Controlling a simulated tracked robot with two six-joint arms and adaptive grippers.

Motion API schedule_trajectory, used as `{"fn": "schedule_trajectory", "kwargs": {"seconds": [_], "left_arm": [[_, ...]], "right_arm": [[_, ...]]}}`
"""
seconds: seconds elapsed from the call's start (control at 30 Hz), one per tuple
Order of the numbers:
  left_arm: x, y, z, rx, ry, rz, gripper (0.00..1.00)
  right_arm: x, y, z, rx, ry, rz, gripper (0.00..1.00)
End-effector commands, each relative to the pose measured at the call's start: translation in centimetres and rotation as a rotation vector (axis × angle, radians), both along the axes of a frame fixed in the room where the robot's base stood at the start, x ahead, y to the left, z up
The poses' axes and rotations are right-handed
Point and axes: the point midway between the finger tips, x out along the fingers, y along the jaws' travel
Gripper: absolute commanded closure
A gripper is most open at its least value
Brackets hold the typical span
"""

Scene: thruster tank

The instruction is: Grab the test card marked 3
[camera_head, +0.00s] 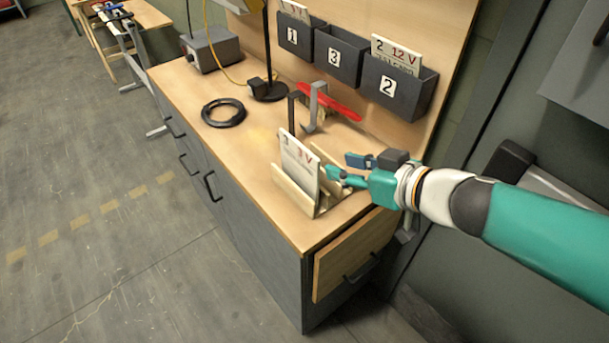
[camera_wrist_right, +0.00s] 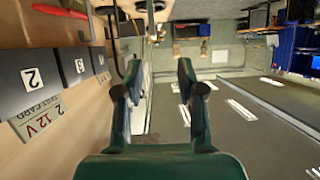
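A white test card (camera_head: 299,158) with a dark numeral that looks like 3 and red "3 V" print stands upright, slightly tilted, in a pale wooden holder (camera_head: 289,193) near the bench's front right corner. My right gripper (camera_head: 343,168) comes in from the right, just right of the card. Its fingers are spread apart in the right wrist view (camera_wrist_right: 158,80), with no card clearly held between them. Whether a fingertip touches the holder or card cannot be told. My left gripper is out of view.
Wall bins marked 1 (camera_head: 295,37), 3 (camera_head: 337,56) and 2 (camera_head: 393,87) hang behind the bench; bins 1 and 2 hold cards, bin 3 looks empty.

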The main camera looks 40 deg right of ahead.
Motion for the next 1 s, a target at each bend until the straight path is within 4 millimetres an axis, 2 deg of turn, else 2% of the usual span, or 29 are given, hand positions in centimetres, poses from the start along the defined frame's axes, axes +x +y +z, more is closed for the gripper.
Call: {"fn": "schedule_trajectory", "kwargs": {"seconds": [0.03, 0.17, 0.37, 0.67, 0.7, 0.8, 1.0], "left_arm": [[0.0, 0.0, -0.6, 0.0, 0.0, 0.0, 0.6], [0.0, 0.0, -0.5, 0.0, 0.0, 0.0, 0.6], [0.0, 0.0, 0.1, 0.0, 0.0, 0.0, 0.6], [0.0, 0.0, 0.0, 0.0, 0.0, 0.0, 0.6], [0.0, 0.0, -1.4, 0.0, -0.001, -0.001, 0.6], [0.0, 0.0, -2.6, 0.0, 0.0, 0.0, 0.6], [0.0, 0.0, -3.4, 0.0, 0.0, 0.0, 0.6]], "right_arm": [[-0.4, -0.4, 0.1, -0.019, -0.016, -0.017, 0.61], [-0.3, -0.7, 0.6, -0.032, -0.031, -0.03, 0.61], [1.4, -0.5, 0.0, -0.029, -0.028, -0.026, 0.61], [4.7, 0.1, -2.1, -0.03, -0.027, -0.03, 0.61], [5.6, 0.2, -3.2, -0.032, -0.033, -0.028, 0.61], [7.4, 0.4, -3.9, -0.032, -0.034, -0.028, 0.61], [9.6, 0.3, -4.2, -0.034, -0.037, -0.034, 0.61]]}}
